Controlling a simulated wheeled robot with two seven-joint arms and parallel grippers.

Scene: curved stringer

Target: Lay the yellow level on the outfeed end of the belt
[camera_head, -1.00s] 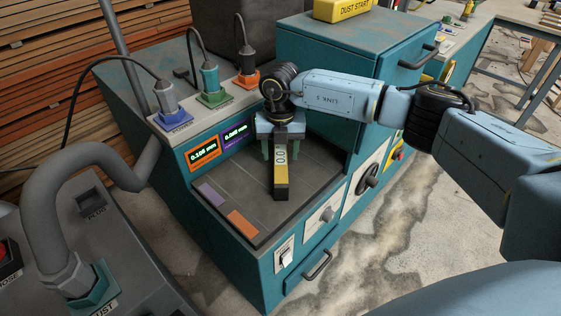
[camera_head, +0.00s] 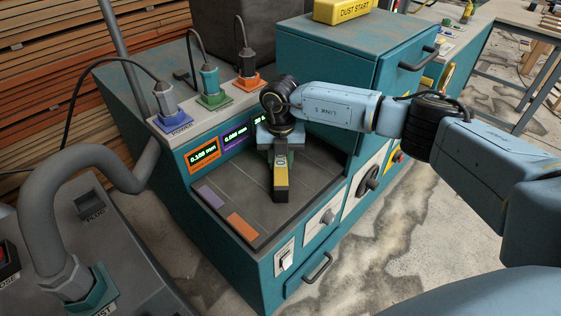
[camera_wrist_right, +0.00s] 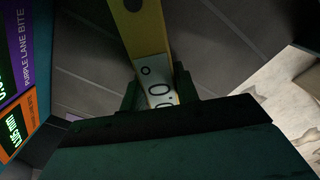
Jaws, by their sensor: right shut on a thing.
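The yellow level (camera_head: 281,177) has a white readout patch and a dark end. My right gripper (camera_head: 281,156) is shut on it, above the dark grey belt bed (camera_head: 235,183) in the teal machine's recess. The dark end points toward the near edge of the bed. In the right wrist view the level (camera_wrist_right: 146,35) runs up between the fingers of my right gripper (camera_wrist_right: 160,90), with grey lined bed behind it. I cannot tell whether the level touches the bed. My left gripper is not in view.
Purple (camera_head: 212,195) and orange (camera_head: 243,224) patches mark the near left edge of the bed. Lit displays (camera_head: 203,155) stand along its back left. A teal cabinet (camera_head: 330,60) rises behind. A grey hose (camera_head: 45,200) curves at the left.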

